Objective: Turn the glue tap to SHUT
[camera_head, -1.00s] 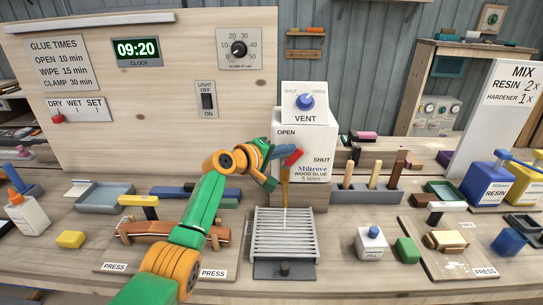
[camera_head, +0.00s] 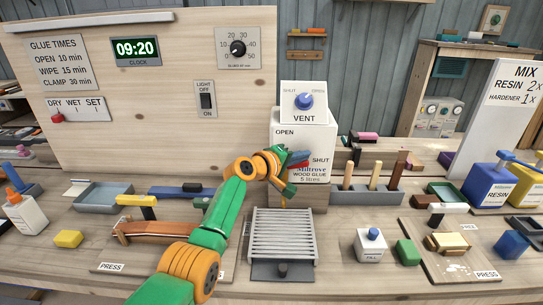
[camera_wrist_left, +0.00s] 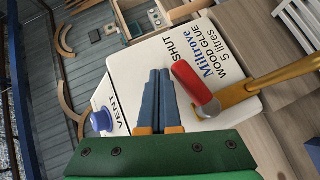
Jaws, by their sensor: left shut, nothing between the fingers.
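The white glue container (camera_head: 318,145) stands at the back centre, with OPEN at its upper left and SHUT at its right. In the wrist view, the tap's red handle (camera_wrist_left: 193,86) slants from its pivot on the brass spout (camera_wrist_left: 243,92) toward the SHUT side, tilted partly upward. In the head view, the red handle (camera_head: 299,165) is partly covered by my left gripper (camera_head: 300,178). The blue fingers also show in the wrist view (camera_wrist_left: 160,82); they are shut and empty, beside the handle. I cannot tell whether they touch it. My right gripper is not in view.
A blue vent knob (camera_head: 305,101) sits above the container. A slatted grate (camera_head: 282,232) lies below the tap. A grey holder (camera_head: 365,196) with wooden-handled tools stands to the right.

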